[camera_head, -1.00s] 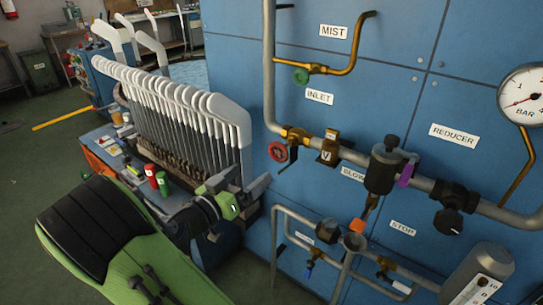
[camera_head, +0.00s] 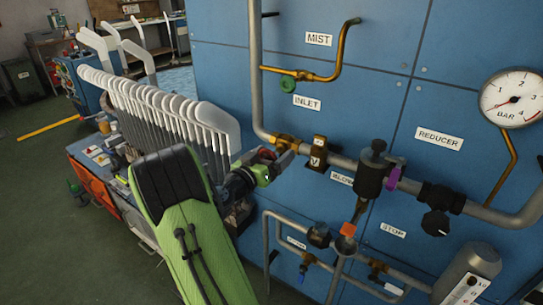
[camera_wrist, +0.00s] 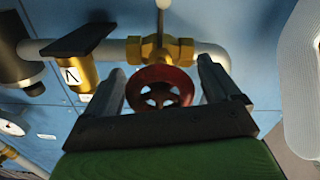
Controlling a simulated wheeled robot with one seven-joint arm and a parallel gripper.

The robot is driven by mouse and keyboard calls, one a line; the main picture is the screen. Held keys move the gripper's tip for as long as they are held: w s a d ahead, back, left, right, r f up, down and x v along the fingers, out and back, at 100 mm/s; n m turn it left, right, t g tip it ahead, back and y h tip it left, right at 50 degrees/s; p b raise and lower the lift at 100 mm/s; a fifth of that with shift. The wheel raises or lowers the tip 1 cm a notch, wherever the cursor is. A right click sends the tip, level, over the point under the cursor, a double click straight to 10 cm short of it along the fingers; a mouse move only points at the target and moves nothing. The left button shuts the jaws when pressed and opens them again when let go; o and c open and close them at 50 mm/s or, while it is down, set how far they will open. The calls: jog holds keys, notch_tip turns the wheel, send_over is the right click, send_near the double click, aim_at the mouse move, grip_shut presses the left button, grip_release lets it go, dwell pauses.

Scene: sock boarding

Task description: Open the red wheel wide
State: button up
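The red wheel (camera_wrist: 150,97) sits on a brass valve (camera_wrist: 160,50) on the grey pipe, below the INLET label. In the wrist view it lies between the two fingers of my gripper (camera_wrist: 161,75), one on each side. The fingers are apart, and a gap shows between each finger and the rim. In the head view my gripper (camera_head: 281,153) is at the valve and covers most of the wheel; only a bit of red (camera_head: 267,153) shows.
A green wheel (camera_head: 288,85) is on the brass MIST branch above. A black reducer (camera_head: 371,172), a purple lever (camera_head: 393,178) and a gauge (camera_head: 511,98) are to the right. White sock forms (camera_head: 165,112) stand close on the left. Lower pipes (camera_head: 290,220) run beneath the valve.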

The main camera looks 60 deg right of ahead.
jog(key=c, duration=1)
jog(key=shift+n, duration=0.3)
